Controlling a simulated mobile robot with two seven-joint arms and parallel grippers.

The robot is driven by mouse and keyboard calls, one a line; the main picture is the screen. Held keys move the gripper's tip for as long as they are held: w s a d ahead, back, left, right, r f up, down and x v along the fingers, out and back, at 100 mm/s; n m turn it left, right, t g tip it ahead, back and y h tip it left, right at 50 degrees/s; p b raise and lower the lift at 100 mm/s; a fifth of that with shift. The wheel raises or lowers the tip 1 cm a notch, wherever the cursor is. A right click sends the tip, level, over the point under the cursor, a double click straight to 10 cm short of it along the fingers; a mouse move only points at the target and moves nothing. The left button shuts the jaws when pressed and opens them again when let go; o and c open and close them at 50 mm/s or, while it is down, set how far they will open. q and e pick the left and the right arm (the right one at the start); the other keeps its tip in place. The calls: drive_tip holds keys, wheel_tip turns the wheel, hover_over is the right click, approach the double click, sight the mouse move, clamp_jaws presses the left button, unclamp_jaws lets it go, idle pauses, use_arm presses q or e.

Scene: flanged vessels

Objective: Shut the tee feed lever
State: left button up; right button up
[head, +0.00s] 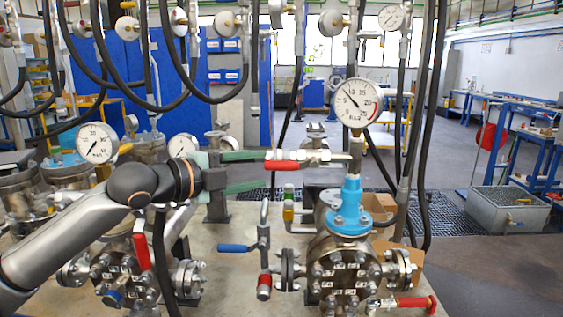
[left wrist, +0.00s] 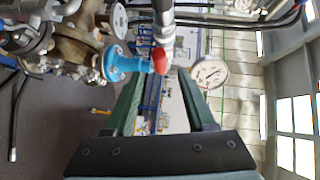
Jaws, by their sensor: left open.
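The red lever (head: 283,165) sticks out to the left from the metal tee (head: 313,156) beside the blue-necked gauge column. In the left wrist view its red end (left wrist: 160,61) shows nearly end-on, just past and between my fingertips. My left gripper (head: 267,169) has two dark green fingers and is open, one finger above and one below the lever's height in the head view. It shows in the left wrist view (left wrist: 160,86) with nothing clearly held between the fingers. I cannot tell whether a finger touches the lever. My right gripper is not in view.
A pressure gauge (head: 358,102) stands above the blue flange (head: 347,208) on the flanged vessel (head: 345,270). A blue-handled valve (head: 238,248) and another red lever (head: 416,303) are lower down. Black hoses (head: 425,130) hang close by.

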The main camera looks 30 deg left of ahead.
sight(273, 168)
use_arm(q)
drive_tip(key=shift+x, duration=1.85)
drive_tip(key=shift+w+d+f+p, duration=0.1)
drive_tip(key=shift+w+d+p, duration=0.05)
drive_tip(key=shift+w+p, duration=0.3)
drive_tip(key=shift+w+f+b, duration=0.3)
drive_tip(key=shift+w+b, duration=0.05)
drive_tip(key=shift+b, duration=0.2)
drive_tip(key=shift+w+b, duration=0.4)
drive_tip(key=shift+w, duration=0.1)
drive_tip(key=shift+w+d+r, duration=0.1)
drive_tip(key=shift+w+d, duration=0.15)
drive_tip(key=shift+w, duration=0.1)
drive_tip(key=shift+c, duration=0.3)
clamp_jaws()
